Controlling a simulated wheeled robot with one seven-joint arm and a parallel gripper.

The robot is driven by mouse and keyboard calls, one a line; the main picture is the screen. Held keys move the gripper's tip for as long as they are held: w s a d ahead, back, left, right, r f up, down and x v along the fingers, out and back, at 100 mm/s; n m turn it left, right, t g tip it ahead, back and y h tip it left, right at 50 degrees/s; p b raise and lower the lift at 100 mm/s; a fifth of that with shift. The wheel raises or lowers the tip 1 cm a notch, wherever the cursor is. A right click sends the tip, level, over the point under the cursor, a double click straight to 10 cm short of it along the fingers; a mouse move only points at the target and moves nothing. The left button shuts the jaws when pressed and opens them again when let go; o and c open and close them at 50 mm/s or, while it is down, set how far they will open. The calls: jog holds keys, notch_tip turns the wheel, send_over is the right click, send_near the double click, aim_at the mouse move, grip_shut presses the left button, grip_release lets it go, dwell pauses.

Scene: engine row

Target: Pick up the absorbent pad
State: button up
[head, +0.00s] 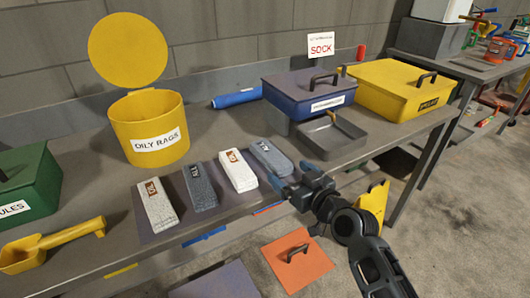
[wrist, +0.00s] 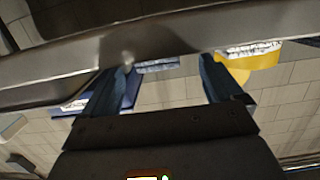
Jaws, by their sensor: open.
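Several slab-shaped packs lie side by side on a dark mat (head: 222,207) at the bench front. From left they are a white pack (head: 158,205) with a brown label, a blue-grey pack (head: 199,187), a white pack (head: 238,171) with a brown label, and a grey-blue pack (head: 270,157). The labels are too small to read surely, so I cannot tell which is the absorbent pad. My gripper (head: 297,180) is open and empty at the bench's front edge, right of the rightmost pack. Its parted blue fingers show in the wrist view (wrist: 165,70), with no pack between them.
A yellow oily-rags bin (head: 158,110) with raised lid stands behind the packs. A grey tray (head: 332,138), blue box (head: 290,92) and yellow box (head: 385,85) stand right. A green box (head: 35,185) and yellow scoop (head: 50,243) are left. A blue roll (head: 236,98) lies behind.

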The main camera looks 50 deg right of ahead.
aim_at(276, 158)
jog(key=shift+r+p+x, duration=0.2)
jog(key=shift+p+x, duration=0.6)
jog(key=shift+x, duration=3.15)
jog(key=shift+d, duration=0.1)
jog(key=c, duration=1.1)
notch_tip(276, 158, up, 10)
jog(key=shift+p, duration=0.75)
jog(key=shift+s, duration=0.1)
